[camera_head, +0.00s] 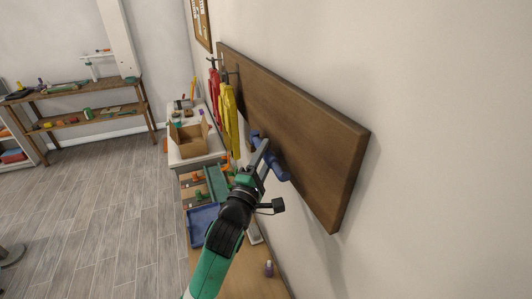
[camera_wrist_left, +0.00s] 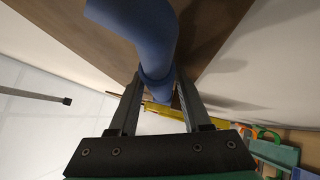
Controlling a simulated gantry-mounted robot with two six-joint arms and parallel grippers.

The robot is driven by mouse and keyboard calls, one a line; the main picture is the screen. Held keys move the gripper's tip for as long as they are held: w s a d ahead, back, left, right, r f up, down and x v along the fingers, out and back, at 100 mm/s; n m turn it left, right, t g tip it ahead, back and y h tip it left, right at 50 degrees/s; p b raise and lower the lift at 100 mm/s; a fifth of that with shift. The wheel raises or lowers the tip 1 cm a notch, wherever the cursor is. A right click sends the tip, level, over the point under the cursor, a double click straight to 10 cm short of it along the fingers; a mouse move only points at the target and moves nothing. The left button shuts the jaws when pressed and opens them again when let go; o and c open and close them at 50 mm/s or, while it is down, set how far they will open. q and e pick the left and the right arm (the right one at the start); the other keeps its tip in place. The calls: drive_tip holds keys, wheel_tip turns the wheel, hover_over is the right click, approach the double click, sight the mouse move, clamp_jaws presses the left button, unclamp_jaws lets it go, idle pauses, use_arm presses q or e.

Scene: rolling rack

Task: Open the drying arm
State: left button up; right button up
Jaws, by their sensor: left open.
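The blue drying arm (camera_head: 278,168) is mounted low on a brown wooden wall board (camera_head: 300,120). It lies folded close along the face of the board. My left gripper (camera_head: 262,155) reaches up from below and overlaps the middle of the drying arm. In the left wrist view the blue arm (camera_wrist_left: 152,45) comes down from the top, and its collared end lies between the two open fingertips of the gripper (camera_wrist_left: 160,82). I cannot tell whether either finger touches it. My right gripper is not in view.
Red (camera_head: 214,90) and yellow (camera_head: 229,115) hanging items are on the board's far end. Shelves stand far left; the floor between is clear.

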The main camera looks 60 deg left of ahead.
use_arm(q)
clamp_jaws()
idle(1.4)
